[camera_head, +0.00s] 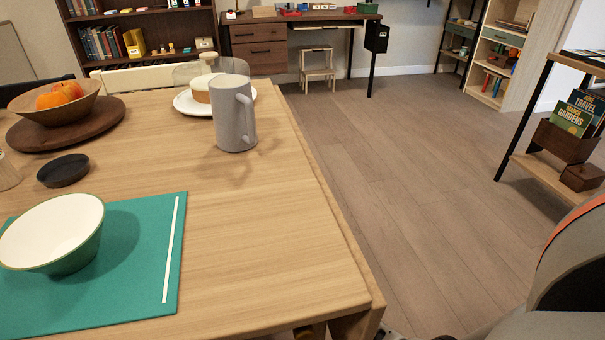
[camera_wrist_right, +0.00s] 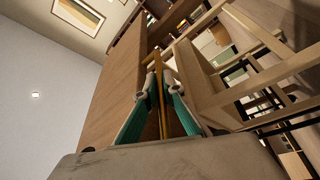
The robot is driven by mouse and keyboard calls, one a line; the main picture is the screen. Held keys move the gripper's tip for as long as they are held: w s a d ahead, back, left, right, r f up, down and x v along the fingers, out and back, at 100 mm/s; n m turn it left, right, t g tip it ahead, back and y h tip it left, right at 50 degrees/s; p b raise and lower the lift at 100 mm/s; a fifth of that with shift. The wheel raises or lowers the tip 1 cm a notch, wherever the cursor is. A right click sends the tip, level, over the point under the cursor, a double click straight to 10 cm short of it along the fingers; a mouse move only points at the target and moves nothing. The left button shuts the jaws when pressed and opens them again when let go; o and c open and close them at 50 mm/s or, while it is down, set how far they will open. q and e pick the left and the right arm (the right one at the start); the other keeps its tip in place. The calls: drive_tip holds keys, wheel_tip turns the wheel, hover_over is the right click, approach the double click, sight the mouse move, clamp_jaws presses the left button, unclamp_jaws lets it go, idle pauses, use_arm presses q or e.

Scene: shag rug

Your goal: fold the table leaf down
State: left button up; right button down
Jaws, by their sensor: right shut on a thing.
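The wooden table (camera_head: 235,240) fills the left of the head view. A seam runs along its right side, and a narrow strip, seemingly the table leaf (camera_head: 340,225), lies beyond it; how far this leaf hangs is hard to tell. In the right wrist view, my right gripper (camera_wrist_right: 161,92) is shut on a thin orange-brown wooden bar (camera_wrist_right: 158,62) between its teal fingers. A broad brown wooden panel (camera_wrist_right: 112,85) stands left of the fingers; I cannot tell for certain which table part the bar is. My left gripper is not in view.
The floor (camera_head: 430,190) right of the table is clear.

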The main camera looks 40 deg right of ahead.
drive_tip(key=shift+w+a+r, duration=0.25)
drive_tip(key=shift+w+a, duration=0.1)
drive_tip(key=c, duration=2.2)
unclamp_jaws()
drive_tip(key=shift+a, duration=0.1)
drive_tip(key=shift+o, duration=0.2)
drive_tip(key=shift+f, duration=0.1)
drive_tip(key=shift+s+f, duration=0.1)
drive_tip(key=shift+s, duration=0.05)
drive_tip(key=shift+d, duration=0.2)
